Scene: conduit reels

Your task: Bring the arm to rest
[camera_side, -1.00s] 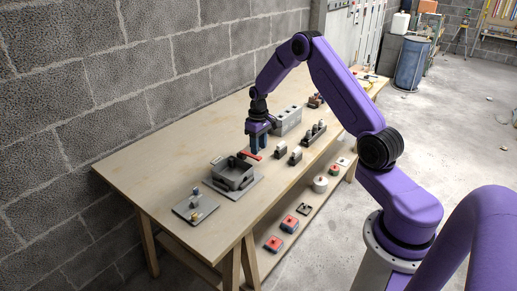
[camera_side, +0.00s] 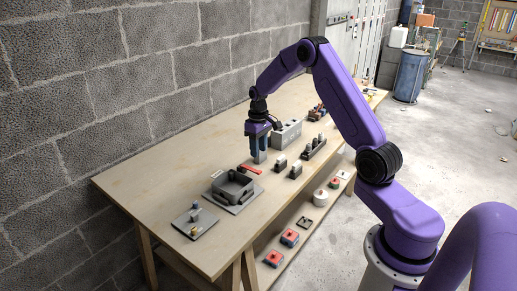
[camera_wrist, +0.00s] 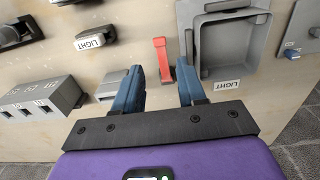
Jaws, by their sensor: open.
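My gripper (camera_side: 259,151) hangs over the work table, fingers pointing down, close to the red strip and the grey box. In the wrist view its two blue fingers (camera_wrist: 162,88) stand apart with nothing held between them. The red strip (camera_wrist: 161,58) lies on the table just beyond the gap; it also shows in the side view (camera_side: 250,169). A small grey block (camera_wrist: 108,86) lies beside the left finger and is partly hidden by it. My arm is bent, reaching over the table.
An open grey box (camera_side: 233,186) sits on a plate, its label reading LIGHT in the wrist view. A slotted, numbered grey block (camera_side: 287,133) stands behind the gripper. Small clamps (camera_side: 295,171) and a plate with fittings (camera_side: 194,223) are nearby. The table's left end (camera_side: 130,183) is clear.

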